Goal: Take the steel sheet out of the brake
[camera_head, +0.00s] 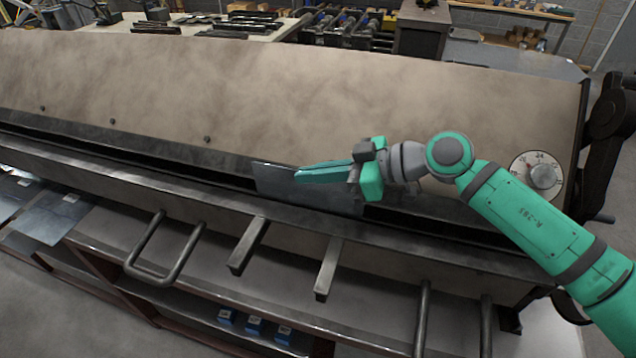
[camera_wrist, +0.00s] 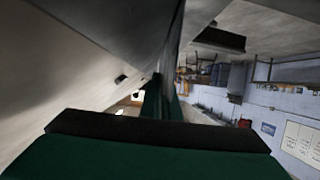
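The steel sheet (camera_head: 275,183) is a small grey plate in the slot of the long brake (camera_head: 330,105). Its upper part stands out of the slot, and its lower edge is hidden. My gripper (camera_head: 303,174) reaches in from the right, with its teal fingers lying along the sheet's upper part. In the wrist view my gripper (camera_wrist: 160,88) has its fingers close together, with the sheet (camera_wrist: 172,45) seen nearly edge-on between them. The gripper looks shut on the sheet.
Handles and two square bars (camera_head: 328,270) stick out from the brake's front. A dial (camera_head: 541,174) sits at its right end. Other flat sheets (camera_head: 52,216) lie at the lower left, and blue boxes (camera_head: 255,327) sit on the shelf below. Benches with tools stand behind.

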